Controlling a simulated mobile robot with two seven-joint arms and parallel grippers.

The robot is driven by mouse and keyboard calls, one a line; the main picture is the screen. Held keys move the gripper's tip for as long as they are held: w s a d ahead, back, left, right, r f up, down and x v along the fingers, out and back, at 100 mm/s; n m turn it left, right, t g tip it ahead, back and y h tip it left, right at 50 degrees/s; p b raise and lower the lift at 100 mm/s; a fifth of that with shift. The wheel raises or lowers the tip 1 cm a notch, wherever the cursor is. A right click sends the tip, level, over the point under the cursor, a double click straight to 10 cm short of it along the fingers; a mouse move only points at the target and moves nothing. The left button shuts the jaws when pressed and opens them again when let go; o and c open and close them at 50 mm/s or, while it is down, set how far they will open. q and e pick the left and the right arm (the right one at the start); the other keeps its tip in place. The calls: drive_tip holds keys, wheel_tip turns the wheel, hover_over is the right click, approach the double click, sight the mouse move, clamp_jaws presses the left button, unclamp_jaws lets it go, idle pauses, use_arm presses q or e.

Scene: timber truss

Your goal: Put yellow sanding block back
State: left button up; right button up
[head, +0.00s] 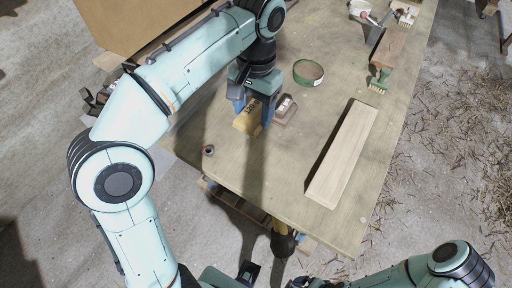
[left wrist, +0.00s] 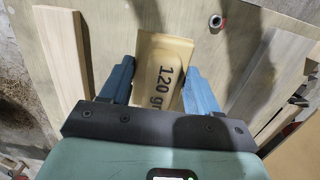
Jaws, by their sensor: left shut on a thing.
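The yellow sanding block (head: 246,121) is at the left part of the workbench in the head view. In the left wrist view the yellow block (left wrist: 165,62) shows black "120 gr" lettering on its face. My left gripper (head: 254,109) points down with its blue fingers on either side of the block, shut on it. I cannot tell whether the block touches the bench top. My right arm shows only in part at the lower right, and its gripper is out of view.
A brown block with a pale label (head: 285,111) lies just right of the yellow one. A round green tin (head: 308,73), a long pale board (head: 342,153), a green-ended brush (head: 378,80) and a small dark ring (head: 208,150) lie on the workbench (head: 278,185). Bare bench lies in front.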

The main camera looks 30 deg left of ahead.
sight(256, 116)
use_arm(q)
wheel_tip(256, 116, down, 10)
drive_tip(key=shift+s+f+b, duration=0.1)
drive_tip(key=shift+f+b, duration=0.05)
drive_tip(key=shift+b, duration=1.1)
drive_tip(key=shift+f+b, duration=0.5)
drive_tip(key=shift+f, duration=2.05)
use_arm(e)
drive_tip(key=shift+s+f, duration=0.3)
drive_tip(key=shift+f, duration=0.45)
drive_tip(key=shift+s+f, duration=0.3)
drive_tip(key=shift+f, duration=0.45)
drive_tip(key=shift+s+f, duration=0.3)
drive_tip(key=shift+f, duration=0.45)
use_arm(q)
drive_tip(key=shift+f, duration=0.15)
drive_tip(key=o, duration=0.9)
drive_tip(key=shift+o, duration=0.2)
